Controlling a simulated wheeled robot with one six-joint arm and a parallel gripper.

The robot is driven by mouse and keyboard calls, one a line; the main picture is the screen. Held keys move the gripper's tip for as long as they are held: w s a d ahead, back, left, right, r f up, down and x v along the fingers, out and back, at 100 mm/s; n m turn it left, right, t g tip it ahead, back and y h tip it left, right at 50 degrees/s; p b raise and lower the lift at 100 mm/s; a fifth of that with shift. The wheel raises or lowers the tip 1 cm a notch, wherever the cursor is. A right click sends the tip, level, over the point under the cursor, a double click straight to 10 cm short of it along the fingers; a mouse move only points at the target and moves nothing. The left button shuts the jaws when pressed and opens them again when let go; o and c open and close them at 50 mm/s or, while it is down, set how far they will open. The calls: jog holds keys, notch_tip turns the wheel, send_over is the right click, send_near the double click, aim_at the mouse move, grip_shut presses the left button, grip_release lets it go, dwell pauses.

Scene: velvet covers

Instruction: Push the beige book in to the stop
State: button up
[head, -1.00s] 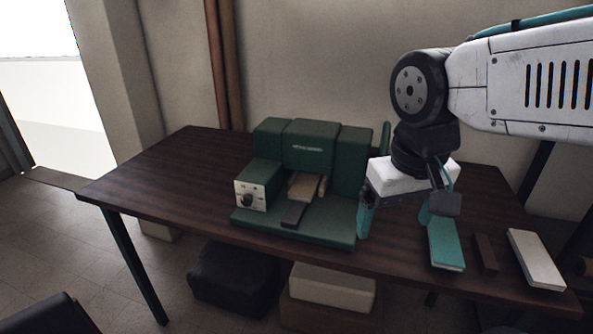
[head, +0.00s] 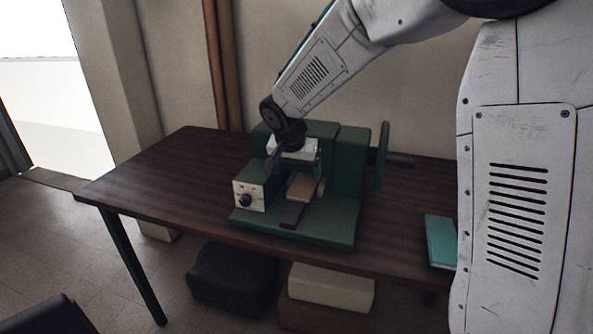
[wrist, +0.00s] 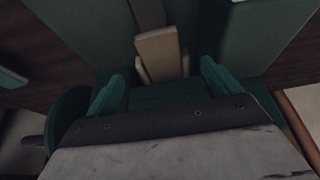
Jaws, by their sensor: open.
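The beige book (head: 303,188) lies flat in the middle of the green press (head: 330,228), between its left control block and right column. A dark strip (head: 292,215) is at its front end. In the wrist view the beige book (wrist: 160,46) shows beyond my fingertips, with pale side pieces by its near end. My gripper (head: 296,170) is over the rear of the press, above the back end of the book. In the wrist view its two teal fingers (wrist: 163,82) are apart with nothing held between them. Whether a finger touches the book or press I cannot tell.
The control block (head: 249,195) with its dial stands left of the book. A green wheel (head: 382,155) sticks out at the press's right. A teal book (head: 440,241) lies on the dark table (head: 165,185), whose left part is clear. My arm hides the table's right end.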

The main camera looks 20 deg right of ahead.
aim_at(300, 190)
jog(key=shift+x, duration=3.95)
jog(key=c, duration=1.1)
jog(key=o, duration=1.1)
jog(key=shift+s+r, duration=0.1)
jog(key=v, duration=0.7)
jog(key=shift+r, duration=0.3)
